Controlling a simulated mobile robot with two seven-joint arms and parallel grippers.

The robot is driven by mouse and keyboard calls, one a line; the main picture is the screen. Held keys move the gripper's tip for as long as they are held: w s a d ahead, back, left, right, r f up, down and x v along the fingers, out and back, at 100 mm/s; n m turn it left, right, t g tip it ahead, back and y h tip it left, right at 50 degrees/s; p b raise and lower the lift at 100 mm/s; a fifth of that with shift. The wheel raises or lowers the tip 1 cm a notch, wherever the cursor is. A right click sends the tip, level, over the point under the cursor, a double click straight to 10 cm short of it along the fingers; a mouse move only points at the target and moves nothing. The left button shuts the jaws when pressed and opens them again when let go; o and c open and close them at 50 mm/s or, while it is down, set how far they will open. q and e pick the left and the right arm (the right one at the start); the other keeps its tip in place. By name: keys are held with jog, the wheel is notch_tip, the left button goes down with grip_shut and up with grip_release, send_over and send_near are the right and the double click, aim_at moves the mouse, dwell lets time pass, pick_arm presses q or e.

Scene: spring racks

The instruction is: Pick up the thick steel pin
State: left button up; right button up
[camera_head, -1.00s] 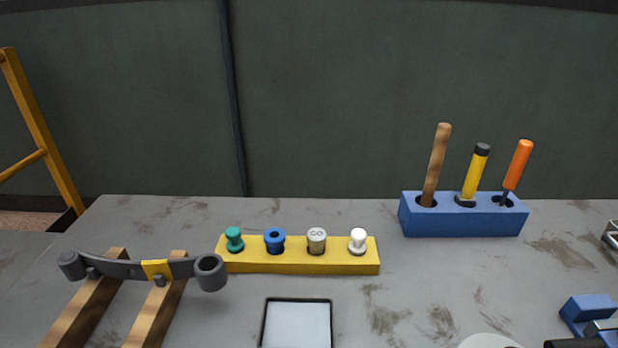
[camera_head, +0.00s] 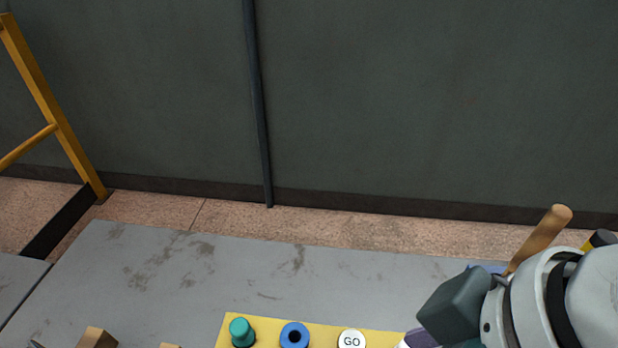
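A yellow block (camera_head: 275,325) at the bottom edge holds a row of pieces. They are a green one (camera_head: 242,332), a blue one with a dark hole (camera_head: 294,335) and a round-topped pale one marked "GO" (camera_head: 351,341). I cannot tell for certain which piece is the thick steel pin. My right gripper (camera_head: 425,330) comes in from the right, just right of the "GO" piece and over the block's right end. Its fingertips are partly cut off by the bottom edge, so its opening and any hold are unclear. The white piece's place is hidden or out of view. My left gripper is not in view.
A wooden handle (camera_head: 541,238) and a dark-capped yellow handle (camera_head: 600,239) stick up behind my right arm. Wooden beam ends (camera_head: 97,338) show at the bottom left. The grey table top (camera_head: 190,270) behind the yellow block is clear.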

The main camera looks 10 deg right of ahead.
aim_at(352, 341)
jog(key=w+f+n+g+h+b, duration=0.3)
jog(key=w+f+n+b, duration=0.1)
jog(key=w+n, duration=0.4)
jog(key=f, duration=0.3)
jog(key=f+b, duration=0.1)
jog(key=f, duration=0.5)
jog(key=shift+s+a+f+b, duration=0.2)
jog(key=shift+s+a+b, duration=0.1)
jog(key=shift+a, duration=0.05)
jog(key=c, duration=1.1)
jog(key=shift+c, duration=0.5)
jog(key=shift+r, duration=0.2)
